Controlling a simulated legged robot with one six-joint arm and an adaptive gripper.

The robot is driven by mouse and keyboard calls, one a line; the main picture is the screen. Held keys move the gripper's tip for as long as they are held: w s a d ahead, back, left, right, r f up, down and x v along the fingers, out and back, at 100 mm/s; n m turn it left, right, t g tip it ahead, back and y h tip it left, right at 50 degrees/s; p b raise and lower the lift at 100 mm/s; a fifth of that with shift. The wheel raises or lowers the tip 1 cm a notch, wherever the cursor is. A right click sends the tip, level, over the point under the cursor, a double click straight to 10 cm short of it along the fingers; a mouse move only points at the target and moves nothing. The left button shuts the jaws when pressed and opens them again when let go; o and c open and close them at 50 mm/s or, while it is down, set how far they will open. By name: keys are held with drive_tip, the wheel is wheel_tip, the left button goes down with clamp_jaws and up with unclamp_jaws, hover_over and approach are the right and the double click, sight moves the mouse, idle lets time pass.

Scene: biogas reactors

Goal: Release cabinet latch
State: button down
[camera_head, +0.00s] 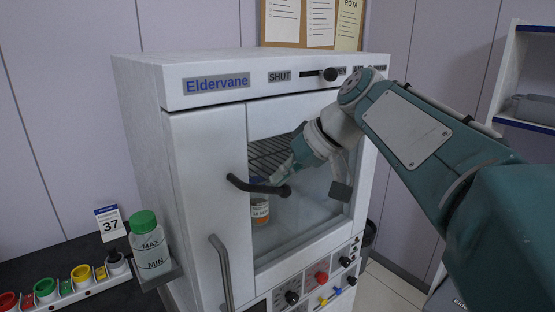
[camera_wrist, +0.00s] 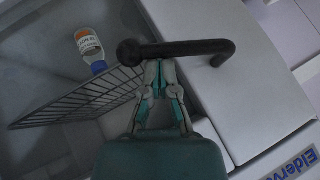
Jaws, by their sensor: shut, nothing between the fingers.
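The white cabinet (camera_head: 205,150) marked "Eldervane" fills the middle of the head view. A black lever handle (camera_head: 252,187) with a round pivot at its right end lies roughly level across the glass door. In the wrist view the lever (camera_wrist: 185,48) crosses just beyond my fingertips. My gripper (camera_head: 277,179) is shut and empty beside the lever, near its pivot end; its fingers (camera_wrist: 160,66) look close to the bar, but I cannot tell whether they touch. A black slider knob (camera_head: 330,74) sits on the top strip, right of the word "SHUT".
A grey vertical handle (camera_head: 222,270) is on the left panel. A green-capped bottle (camera_head: 147,240) stands at left. Knobs (camera_head: 322,277) line the lower panel.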

wheel_tip(320, 180, down, 2)
drive_tip(key=shift+m+g+y, duration=0.5)
drive_tip(key=shift+y, duration=0.6)
drive_tip(key=shift+s+a+f+m+g+y, duration=0.2)
drive_tip(key=shift+f+m+g+y, duration=0.15)
drive_tip(key=shift+y, duration=0.2)
drive_tip(key=shift+s+a+f+m+g+y, duration=0.15)
drive_tip(key=shift+f+g+y, duration=0.1)
drive_tip(key=shift+f+y, duration=0.25)
drive_tip(key=shift+a+f, duration=0.2)
drive_tip(key=shift+f, duration=0.05)
drive_tip(key=shift+a, duration=0.1)
